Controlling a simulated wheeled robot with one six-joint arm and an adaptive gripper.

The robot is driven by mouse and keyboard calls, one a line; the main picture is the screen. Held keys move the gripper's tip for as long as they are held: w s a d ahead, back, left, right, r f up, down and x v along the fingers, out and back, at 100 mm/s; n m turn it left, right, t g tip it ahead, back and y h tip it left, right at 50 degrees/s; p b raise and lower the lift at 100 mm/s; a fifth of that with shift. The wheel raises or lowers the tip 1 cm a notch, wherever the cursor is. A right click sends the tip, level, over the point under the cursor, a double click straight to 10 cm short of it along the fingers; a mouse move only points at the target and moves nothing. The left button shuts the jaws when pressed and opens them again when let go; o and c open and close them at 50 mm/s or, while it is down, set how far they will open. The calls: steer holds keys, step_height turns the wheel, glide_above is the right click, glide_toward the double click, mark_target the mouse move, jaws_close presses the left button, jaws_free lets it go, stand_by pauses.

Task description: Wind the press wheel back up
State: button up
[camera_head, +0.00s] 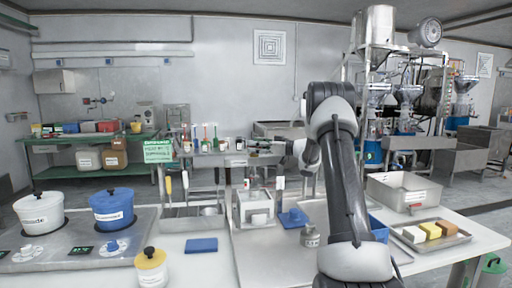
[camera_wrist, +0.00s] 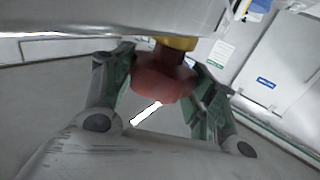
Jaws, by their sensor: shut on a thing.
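A dark red lobed knob (camera_wrist: 160,83) under a yellow collar (camera_wrist: 178,43) sits between my fingers in the wrist view. It looks like the press wheel, but I cannot tell for certain. My gripper (camera_head: 264,149) reaches left from my arm over the back of the white table in the head view. It also shows in the wrist view (camera_wrist: 165,68), with one green-edged finger on each side of the knob, shut on it. In the head view the knob is too small or hidden to make out.
A white table (camera_head: 262,266) holds a blue pad (camera_head: 201,245), a yellow jar (camera_head: 151,268) and a tray (camera_head: 449,238) of coloured blocks. White (camera_head: 39,213) and blue (camera_head: 113,209) pots stand on the hob at left. Bottles stand on the shelf behind my gripper.

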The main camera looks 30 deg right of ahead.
steer(key=shift+r+n+g+y, duration=0.2)
steer(key=shift+n+g+y, duration=0.1)
stand_by(0.4)
steer(key=o, duration=1)
steer(key=shift+f, duration=0.1)
steer(key=v, duration=1.2)
